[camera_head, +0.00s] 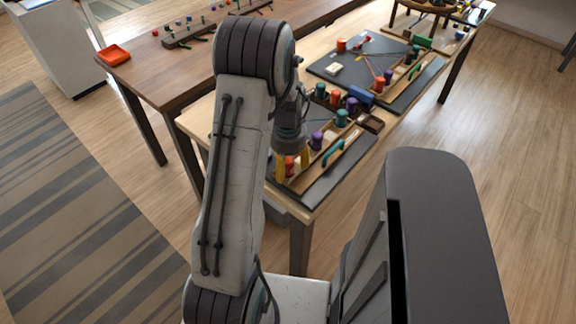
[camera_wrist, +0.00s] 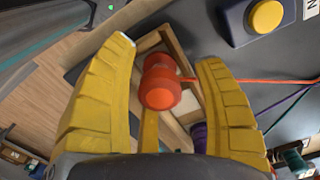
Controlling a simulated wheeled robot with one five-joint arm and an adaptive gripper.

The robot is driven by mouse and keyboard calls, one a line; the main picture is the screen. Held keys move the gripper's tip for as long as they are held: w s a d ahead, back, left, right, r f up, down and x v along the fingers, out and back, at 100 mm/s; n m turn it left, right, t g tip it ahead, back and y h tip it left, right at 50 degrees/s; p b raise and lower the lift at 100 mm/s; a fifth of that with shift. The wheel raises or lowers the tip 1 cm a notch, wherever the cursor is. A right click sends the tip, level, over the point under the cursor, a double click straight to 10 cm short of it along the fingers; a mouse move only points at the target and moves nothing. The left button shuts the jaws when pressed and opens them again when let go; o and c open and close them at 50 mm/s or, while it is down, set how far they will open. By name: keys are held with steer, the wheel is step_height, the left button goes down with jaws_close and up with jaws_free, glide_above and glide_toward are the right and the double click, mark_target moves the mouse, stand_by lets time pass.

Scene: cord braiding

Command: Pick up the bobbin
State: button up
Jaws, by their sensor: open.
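An orange-red bobbin (camera_wrist: 161,84) lies between the two yellow fingers of my gripper (camera_wrist: 170,65) in the wrist view, with a gap on either side. It stands in a wooden tray (camera_wrist: 184,52), and an orange cord runs from it to the right. In the head view the orange bobbin (camera_head: 289,164) shows partly between the yellow fingers of my gripper (camera_head: 292,170), at the near end of the wooden tray (camera_head: 326,161). My gripper is open around the bobbin. I cannot tell whether a finger touches it.
A purple bobbin (camera_wrist: 199,137) is close by, partly hidden by a finger. A blue box with a yellow button (camera_wrist: 266,15) stands beside the tray. Teal bobbins (camera_head: 341,117) and a teal handle (camera_head: 333,152) are farther along. A dark mat (camera_head: 330,183) lies beneath.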

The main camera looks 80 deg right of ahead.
steer(key=shift+c, duration=0.2)
jaws_close()
stand_by(0.5)
